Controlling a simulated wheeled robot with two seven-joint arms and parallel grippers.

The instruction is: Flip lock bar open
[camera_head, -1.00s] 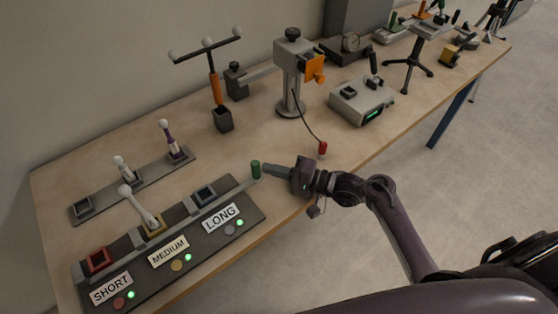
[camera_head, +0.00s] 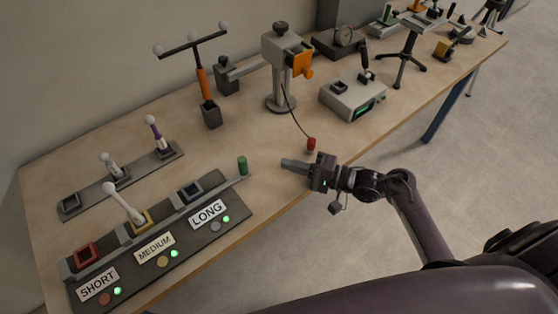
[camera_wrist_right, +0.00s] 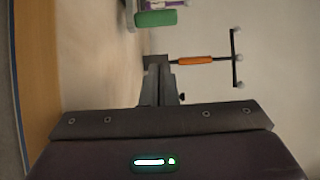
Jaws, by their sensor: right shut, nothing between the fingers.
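The lock bar (camera_head: 222,189) is a long grey bar lying along the dark panel, in front of the three sockets. A green handle (camera_head: 242,165) stands upright at its right end. It also shows at the top of the right wrist view (camera_wrist_right: 155,18). My right gripper (camera_head: 284,163) is shut and empty, to the right of the green handle and apart from it. Its fingers show in the right wrist view (camera_wrist_right: 162,85). A white-knobbed lever (camera_head: 122,203) stands in the yellow middle socket. My left gripper is not in view.
Labels SHORT, MEDIUM and LONG (camera_head: 208,214) sit on the panel with lit green lamps. A red pendant (camera_head: 311,144) on a cord is close behind my right gripper. A post (camera_head: 281,85) with an orange block and a grey box (camera_head: 352,98) stand farther back.

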